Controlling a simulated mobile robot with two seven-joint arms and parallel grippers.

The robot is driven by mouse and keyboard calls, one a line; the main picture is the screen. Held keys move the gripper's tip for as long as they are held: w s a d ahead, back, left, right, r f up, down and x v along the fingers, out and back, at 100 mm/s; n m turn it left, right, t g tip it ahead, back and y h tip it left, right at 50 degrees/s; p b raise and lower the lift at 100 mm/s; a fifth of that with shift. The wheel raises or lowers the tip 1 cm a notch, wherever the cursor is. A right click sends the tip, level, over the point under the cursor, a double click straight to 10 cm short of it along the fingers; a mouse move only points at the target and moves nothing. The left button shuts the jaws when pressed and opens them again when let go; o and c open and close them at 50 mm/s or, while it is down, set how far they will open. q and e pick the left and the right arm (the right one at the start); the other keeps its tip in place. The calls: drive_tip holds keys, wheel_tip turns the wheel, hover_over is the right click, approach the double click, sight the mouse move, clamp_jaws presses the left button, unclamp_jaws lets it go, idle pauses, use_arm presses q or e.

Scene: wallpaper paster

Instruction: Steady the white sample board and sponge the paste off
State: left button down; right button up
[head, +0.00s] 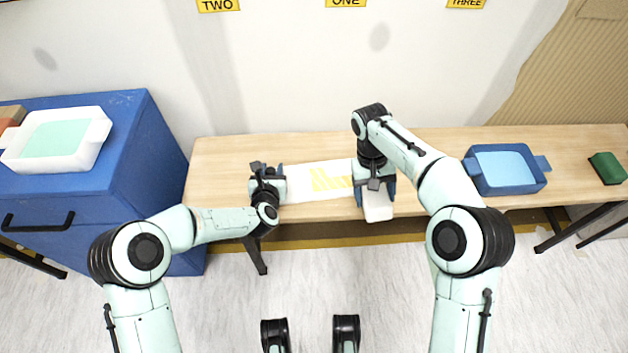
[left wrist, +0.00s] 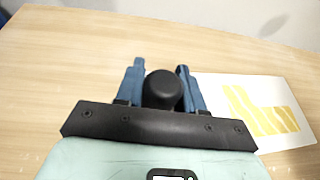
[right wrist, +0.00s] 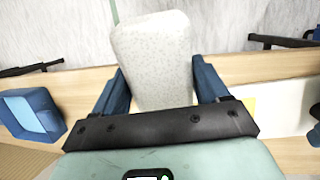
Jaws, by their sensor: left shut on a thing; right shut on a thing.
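The white sample board (head: 296,188) lies flat on the wooden bench, with streaks of yellow paste (head: 326,180) on it. The paste also shows in the left wrist view (left wrist: 262,115). My left gripper (head: 267,172) is at the board's left end, its blue fingers shut around a round black knob (left wrist: 162,90). Whether the knob is joined to the board is hidden. My right gripper (head: 375,185) is shut on a pale speckled sponge (right wrist: 155,60), which hangs over the bench's front edge at the board's right end. The gripper covers that end in the head view.
A blue tray (head: 542,180) with a light-blue inside stands right of my right arm. A green block (head: 607,168) lies at the bench's far right. A white tray (head: 98,146) sits on a blue cabinet (head: 135,185) at left. The bench between tray and green block is clear.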

drive_tip(key=shift+f, duration=0.1)
idle(0.5)
drive_tip(key=o, duration=0.6)
drive_tip(key=shift+c, duration=0.2)
drive_tip(key=c, duration=0.6)
drive_tip(key=shift+o, duration=0.2)
drive_tip(key=shift+w+a+m, duration=0.15)
drive_tip(key=shift+w+m, duration=0.15)
drive_tip(key=shift+m, duration=0.1)
drive_tip(key=w+a+r+m+t+y, duration=0.1)
drive_tip(key=w+a+m, duration=0.6)
drive_tip(key=m, duration=0.9)
drive_tip(key=shift+w+a+r+t+y, duration=0.35)
drive_tip(key=shift+w+r+t, duration=0.3)
drive_tip(key=shift+t, duration=0.45)
